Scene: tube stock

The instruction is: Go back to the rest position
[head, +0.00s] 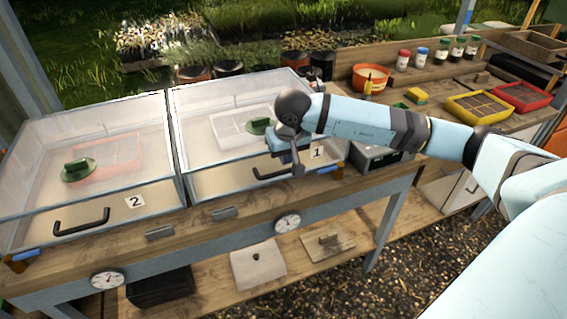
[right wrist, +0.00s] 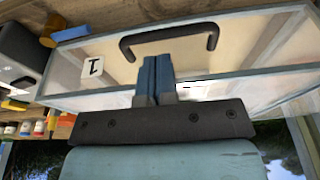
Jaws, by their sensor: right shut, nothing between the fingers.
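My right gripper (head: 297,165) is above the front of the clear box marked 1 (head: 317,153). In the right wrist view its two blue fingers (right wrist: 157,62) are together and empty. They are near the black handle (right wrist: 170,36) on the box front and look apart from it; the exact gap is hard to tell. In the head view the arm hides part of this box and handle. The clear box marked 2 (head: 135,202) stands to the left with its own black handle (head: 82,222). Both boxes look closed. My left gripper is not in view.
A pale tray (head: 235,131) is inside box 1 and a pinkish tray (head: 110,155) inside box 2, each with a green item. At right are an orange bowl (head: 370,77), capped jars, a yellow tray (head: 480,106) and a red tray (head: 518,97). Dials line the bench front.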

